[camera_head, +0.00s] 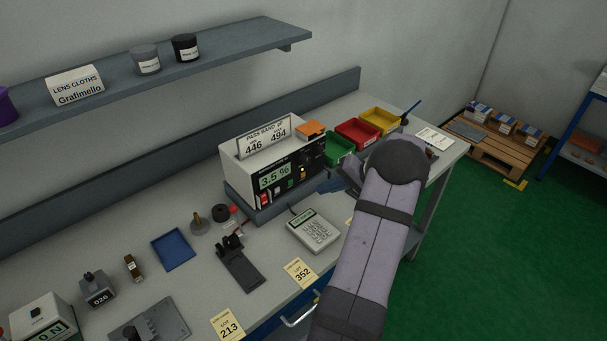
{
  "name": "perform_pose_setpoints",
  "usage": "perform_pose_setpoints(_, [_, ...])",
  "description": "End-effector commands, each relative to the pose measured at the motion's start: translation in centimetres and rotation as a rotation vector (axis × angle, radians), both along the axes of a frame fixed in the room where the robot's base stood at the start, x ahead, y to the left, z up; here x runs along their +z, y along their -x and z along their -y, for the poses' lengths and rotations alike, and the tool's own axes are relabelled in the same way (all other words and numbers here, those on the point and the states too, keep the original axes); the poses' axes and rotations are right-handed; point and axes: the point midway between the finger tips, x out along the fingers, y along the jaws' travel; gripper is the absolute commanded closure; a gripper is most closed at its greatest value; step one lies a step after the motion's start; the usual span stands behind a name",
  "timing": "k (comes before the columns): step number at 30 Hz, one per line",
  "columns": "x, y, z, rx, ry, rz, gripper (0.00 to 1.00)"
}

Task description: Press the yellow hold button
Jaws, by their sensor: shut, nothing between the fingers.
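The white instrument (236,172) stands on the bench with a black front panel and a green display (273,177) reading 3.5 %. Small coloured controls sit below and right of the display: a red one (265,197), a green one (290,184) and a small yellowish one (303,173). The yellowish one may be the hold button; its lettering is too small to read. My gripper (346,180) is just right of the panel, apart from it as far as I can tell. It is shut and empty, and my own arm hides much of it.
Green, red (358,132) and yellow bins stand behind my arm. An orange block (311,130) and a sign (264,137) top the instrument. A shelf (220,48) hangs above.

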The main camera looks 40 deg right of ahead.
Motion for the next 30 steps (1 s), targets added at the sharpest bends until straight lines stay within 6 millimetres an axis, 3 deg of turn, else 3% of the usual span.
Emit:
perform_pose_setpoints(12, [-0.1,-3.9,0.0,0.0,0.0,0.0,1.0])
perform_pose_setpoints(30, [0.0,-4.5,0.0,-0.001,-0.001,0.0,1.0])
